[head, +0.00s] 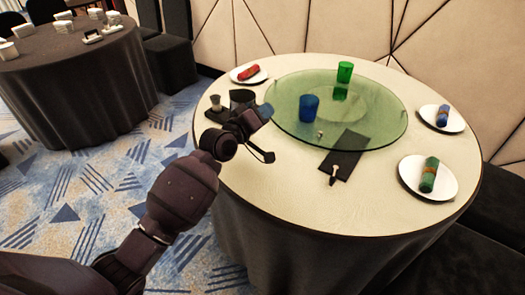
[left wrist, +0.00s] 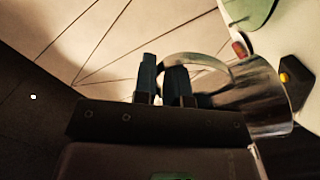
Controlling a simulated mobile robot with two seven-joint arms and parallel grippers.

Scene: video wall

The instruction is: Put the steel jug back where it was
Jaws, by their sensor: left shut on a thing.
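The steel jug (left wrist: 268,95) shows in the left wrist view as a shiny, curved vessel with a looped handle. My left gripper (left wrist: 164,78) is shut on the handle, with its two fingers at the side of the loop. In the head view the jug (head: 242,97) is a dark shape at the left side of the round table, partly hidden behind my left gripper (head: 252,118). I cannot tell whether its base touches the table. My right gripper is not in view.
The green glass turntable (head: 380,133) bears a blue cup (head: 309,108) and a green cup (head: 345,72). Plates with rolled napkins stand around the rim. The near cream tabletop (head: 280,195) is clear.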

